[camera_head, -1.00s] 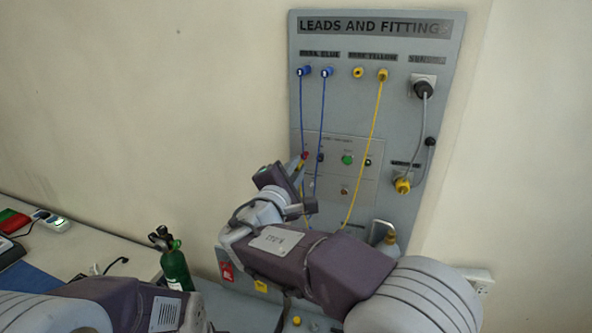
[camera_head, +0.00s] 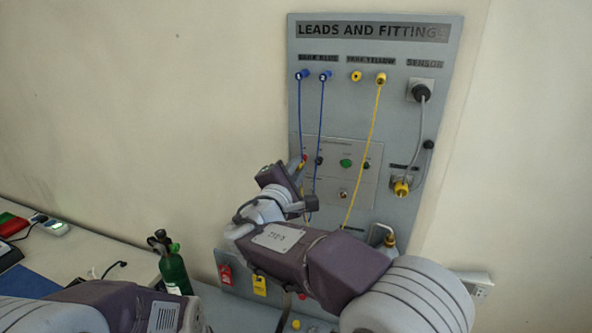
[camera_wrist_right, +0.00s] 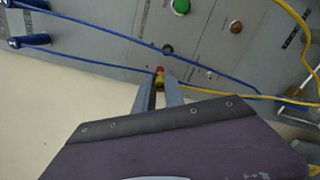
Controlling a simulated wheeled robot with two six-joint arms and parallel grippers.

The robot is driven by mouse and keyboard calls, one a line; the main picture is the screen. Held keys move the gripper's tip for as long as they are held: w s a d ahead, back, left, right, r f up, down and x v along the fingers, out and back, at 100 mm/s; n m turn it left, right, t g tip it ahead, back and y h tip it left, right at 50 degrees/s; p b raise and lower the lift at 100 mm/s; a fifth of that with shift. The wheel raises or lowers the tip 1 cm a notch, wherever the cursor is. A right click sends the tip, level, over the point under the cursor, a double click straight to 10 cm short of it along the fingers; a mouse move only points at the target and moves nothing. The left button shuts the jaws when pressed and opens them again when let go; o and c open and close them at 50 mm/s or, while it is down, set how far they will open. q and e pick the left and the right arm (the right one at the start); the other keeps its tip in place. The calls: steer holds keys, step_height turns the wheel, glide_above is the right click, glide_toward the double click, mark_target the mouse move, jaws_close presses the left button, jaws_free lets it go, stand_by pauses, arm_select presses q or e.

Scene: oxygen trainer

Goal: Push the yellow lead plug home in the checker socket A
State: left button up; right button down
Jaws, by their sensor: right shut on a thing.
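My right gripper (camera_head: 301,166) reaches up to the checker panel (camera_head: 331,181) at its upper left. It is shut on the yellow lead plug, which shows between the fingertips in the right wrist view (camera_wrist_right: 159,84). The plug points at the red-ringed socket (camera_wrist_right: 159,70), apparently checker socket A, and is in line with it. The plug's tip is hidden, so its depth cannot be told. The yellow lead (camera_head: 366,140) hangs from the right park yellow socket (camera_head: 381,78) and runs down behind my right arm. My left gripper is out of view.
Two blue leads (camera_head: 321,130) hang close beside the gripper and cross in front of the panel. A dark socket (camera_head: 319,160) and a green button (camera_head: 346,163) are to the right. A green cylinder (camera_head: 174,270) stands at lower left.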

steer(key=shift+w, duration=0.15)
steer(key=shift+w+d, duration=0.1)
steer(key=shift+w, duration=0.1)
steer(key=shift+w, duration=0.1)
steer(key=c, duration=1.3)
jaws_free()
steer(key=shift+w+d, duration=0.1)
steer(key=shift+c, duration=0.2)
steer(key=shift+s+a+f, duration=0.1)
steer(key=shift+s+a, duration=0.1)
steer(key=shift+s, duration=0.15)
steer(key=b+v, duration=0.3)
steer(key=v, duration=0.5)
steer(key=shift+s, duration=0.2)
